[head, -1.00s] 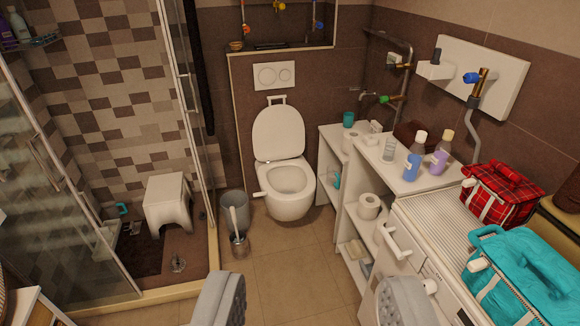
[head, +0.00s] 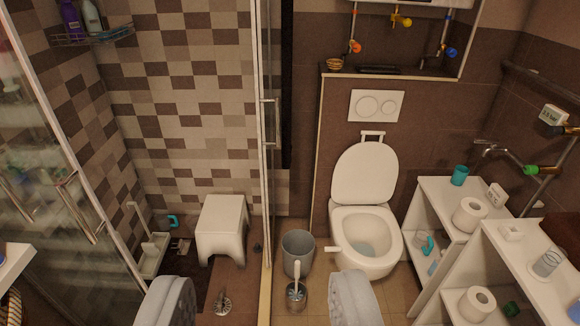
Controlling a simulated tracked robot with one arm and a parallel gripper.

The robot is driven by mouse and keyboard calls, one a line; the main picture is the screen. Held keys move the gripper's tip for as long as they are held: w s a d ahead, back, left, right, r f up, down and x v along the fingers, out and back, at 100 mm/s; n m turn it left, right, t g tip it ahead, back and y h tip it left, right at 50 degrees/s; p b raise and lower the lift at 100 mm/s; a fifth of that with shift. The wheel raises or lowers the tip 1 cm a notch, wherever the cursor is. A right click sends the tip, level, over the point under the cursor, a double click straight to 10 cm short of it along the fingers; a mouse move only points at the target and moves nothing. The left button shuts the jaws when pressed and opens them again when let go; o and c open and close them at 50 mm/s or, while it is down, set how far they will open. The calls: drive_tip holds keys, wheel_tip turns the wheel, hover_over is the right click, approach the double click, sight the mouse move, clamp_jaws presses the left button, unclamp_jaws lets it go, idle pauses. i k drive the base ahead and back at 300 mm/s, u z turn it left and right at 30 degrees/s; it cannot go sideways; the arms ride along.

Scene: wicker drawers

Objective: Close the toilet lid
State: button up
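The white toilet (head: 384,259) hangs on the brown tiled wall, right of centre in the head view. Its lid (head: 364,172) stands raised, leaning back toward the wall, with a small handle (head: 372,136) at its top. The seat is down and the bowl opening shows. A white tab sticks out at the seat's left side. My gripper (head: 258,300) is at the bottom of the view, its two grey fingers wide apart with nothing between them. It is nearer to me than the toilet and points left of it. The right finger overlaps the floor just in front of the bowl.
A grey bin (head: 298,254) and a toilet brush (head: 296,288) stand left of the toilet. White shelves (head: 437,205) with rolls and bottles stand close on its right. A glass shower panel (head: 264,130) and a white stool (head: 221,226) are at left.

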sight(367, 172)
drive_tip(key=z, duration=0.05)
drive_tip(key=i, duration=1.3)
drive_tip(key=z, duration=0.65)
drive_tip(key=i, duration=1.4)
drive_tip(key=z, duration=0.55)
